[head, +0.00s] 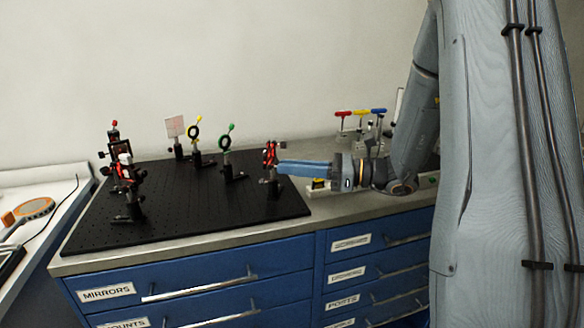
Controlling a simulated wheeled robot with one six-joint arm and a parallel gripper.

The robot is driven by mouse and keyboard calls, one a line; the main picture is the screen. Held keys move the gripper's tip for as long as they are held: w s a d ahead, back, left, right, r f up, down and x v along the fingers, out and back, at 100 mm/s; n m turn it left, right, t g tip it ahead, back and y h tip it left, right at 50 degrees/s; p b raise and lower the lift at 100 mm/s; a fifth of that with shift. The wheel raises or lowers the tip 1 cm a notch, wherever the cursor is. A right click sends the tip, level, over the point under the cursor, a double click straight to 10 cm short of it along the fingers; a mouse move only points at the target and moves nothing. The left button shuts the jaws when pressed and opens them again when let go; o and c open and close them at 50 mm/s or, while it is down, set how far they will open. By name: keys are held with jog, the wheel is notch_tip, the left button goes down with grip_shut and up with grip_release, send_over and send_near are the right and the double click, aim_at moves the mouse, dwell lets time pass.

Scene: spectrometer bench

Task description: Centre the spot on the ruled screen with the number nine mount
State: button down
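The ruled screen (175,126) is a small pale card with reddish marks on a black post at the back of the black breadboard (190,225). I cannot make out a light spot on it. Mounts with red parts stand at the left of the board, one farther back (114,137) and one nearer (126,172). Another mount with red parts (270,154) stands at the right edge. No mount number is readable. My gripper (281,167) reaches in from the right, its blue fingers level and their tips at the right-hand mount. Whether they touch it or are closed cannot be told.
A yellow ring holder (195,131) and a green ring holder (225,141) stand mid-board. Red, yellow and blue-handled tools (360,112) stand behind my arm. The board's front is clear. A white side table (40,215) holds an orange round item (35,207).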

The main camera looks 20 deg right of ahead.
jog(key=shift+n, duration=0.4)
jog(key=shift+n+b, duration=2.65)
jog(key=shift+n, duration=1.55)
jog(key=c, duration=1.7)
grip_release()
jog(key=shift+c, duration=0.2)
jog(key=b+v, duration=0.1)
jog(key=v, duration=0.7)
